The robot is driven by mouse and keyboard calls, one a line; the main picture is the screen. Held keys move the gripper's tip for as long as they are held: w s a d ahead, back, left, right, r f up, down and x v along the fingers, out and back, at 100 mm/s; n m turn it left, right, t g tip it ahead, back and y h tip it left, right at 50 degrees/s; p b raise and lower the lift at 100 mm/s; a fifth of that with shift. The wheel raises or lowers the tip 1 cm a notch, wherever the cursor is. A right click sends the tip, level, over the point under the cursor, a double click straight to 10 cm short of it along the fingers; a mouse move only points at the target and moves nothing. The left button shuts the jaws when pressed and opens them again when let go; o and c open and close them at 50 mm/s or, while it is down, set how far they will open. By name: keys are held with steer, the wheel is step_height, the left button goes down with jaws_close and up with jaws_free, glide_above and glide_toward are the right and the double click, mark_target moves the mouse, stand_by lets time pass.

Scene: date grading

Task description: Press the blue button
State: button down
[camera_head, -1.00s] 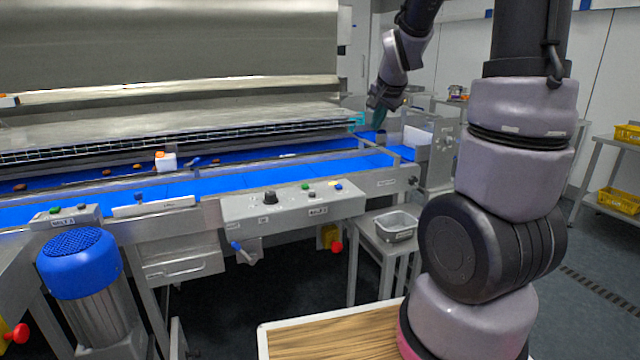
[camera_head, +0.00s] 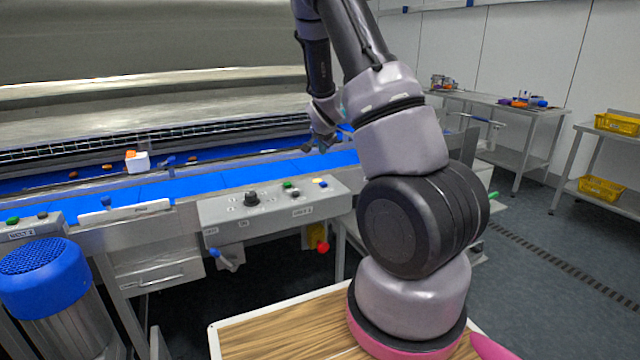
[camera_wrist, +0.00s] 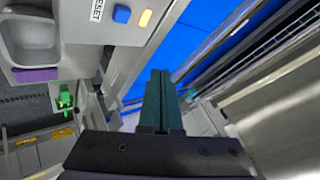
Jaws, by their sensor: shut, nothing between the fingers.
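The blue button (camera_wrist: 121,14) sits at the top of the wrist view, on a light grey panel between a RESET label and a lit orange button (camera_wrist: 145,18). In the head view it is a tiny blue spot (camera_head: 323,185) at the right end of the control box (camera_head: 275,213). My gripper (camera_wrist: 160,74) shows its two teal fingers together, with nothing between them. In the wrist view the fingertips are below and right of the button and apart from it. In the head view my gripper is above the belt, behind the box; its fingertips are hard to make out.
The blue conveyor belt (camera_head: 215,181) runs behind the control box, with metal rails alongside. Green (camera_head: 289,185) and black (camera_head: 251,198) controls share the box. A red knob (camera_head: 323,247) is below it. Side tables (camera_head: 560,109) and yellow crates (camera_head: 602,188) stand right.

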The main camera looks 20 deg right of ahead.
mark_target(323, 184)
steer(key=shift+f, duration=4.4)
steer(key=shift+f, duration=0.4)
steer(key=shift+f, duration=0.45)
steer(key=shift+r, duration=0.9)
steer(key=shift+r, duration=2.5)
